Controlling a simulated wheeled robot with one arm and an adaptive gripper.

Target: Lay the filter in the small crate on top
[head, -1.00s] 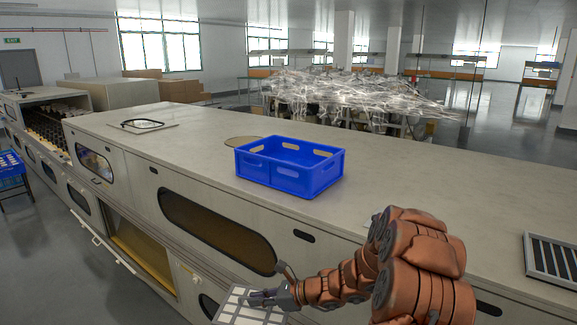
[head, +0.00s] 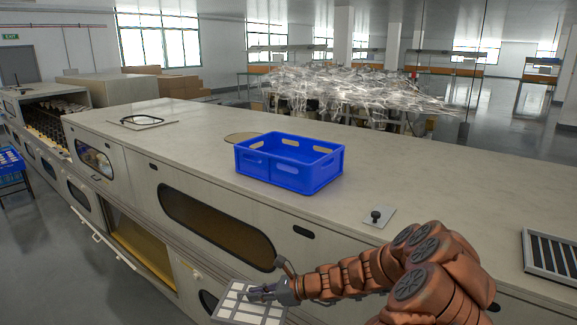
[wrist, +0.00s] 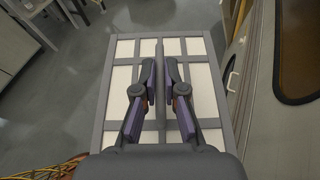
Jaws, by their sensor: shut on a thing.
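The filter (head: 241,306) is a flat panel with a grey grid frame and white cells. In the head view it is at the bottom, in front of the machine's side and below its top. My gripper (head: 262,292) is shut on it; in the wrist view the fingers (wrist: 161,95) close on the filter's middle bar (wrist: 160,52). The filter's bottom edge is cut off in the head view. The small blue crate (head: 290,182) stands upright on the machine top, farther back and higher than my gripper. Its inside is only partly visible, and I see nothing in it.
The long machine top (head: 430,190) is mostly clear. A small plate with a black knob (head: 377,216), a dark-slatted panel (head: 550,256), a round disc (head: 243,138) and a flat plate with a black loop (head: 143,122) are on it. The machine's side lies close beside the filter.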

